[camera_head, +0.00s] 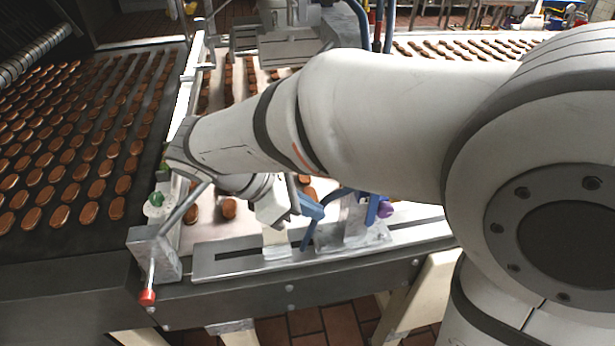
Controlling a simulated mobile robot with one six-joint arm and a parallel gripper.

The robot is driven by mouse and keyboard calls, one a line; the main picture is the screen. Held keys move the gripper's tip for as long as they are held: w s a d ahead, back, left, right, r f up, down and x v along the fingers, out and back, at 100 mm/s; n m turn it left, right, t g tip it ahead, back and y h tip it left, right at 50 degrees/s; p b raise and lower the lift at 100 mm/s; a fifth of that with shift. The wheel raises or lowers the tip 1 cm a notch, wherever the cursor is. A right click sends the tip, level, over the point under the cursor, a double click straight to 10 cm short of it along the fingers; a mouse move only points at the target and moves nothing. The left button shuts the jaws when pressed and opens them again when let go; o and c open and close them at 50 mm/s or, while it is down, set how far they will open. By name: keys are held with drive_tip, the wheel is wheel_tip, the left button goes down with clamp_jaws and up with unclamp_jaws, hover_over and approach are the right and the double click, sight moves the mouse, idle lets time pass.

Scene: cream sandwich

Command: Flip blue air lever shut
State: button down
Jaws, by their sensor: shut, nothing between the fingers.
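A blue lever-like part (373,210) stands on a metal bracket to the right of the gripper, beside a purple knob (385,209). I take this part to be the air lever, but it is small and its position is unclear. A gap shows between it and the gripper. My arm hides much of the area behind.
A slotted metal rail (225,262) runs along the near edge. A rod with a red knob (148,297) and a green knob (156,198) are at the left. Brown cream sandwiches (90,212) lie in rows on the dark belt (40,250). Brick floor shows below.

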sight(371, 206)
drive_tip(key=w+d+f, duration=0.2)
drive_tip(key=d+f, duration=0.1)
drive_tip(key=d, duration=0.4)
drive_tip(key=shift+d+f+p, duration=0.15)
drive_tip(key=shift+f+p, duration=0.1)
drive_tip(key=shift+p, duration=0.2)
drive_tip(key=shift+w+f, duration=0.1)
drive_tip(key=shift+w, duration=0.05)
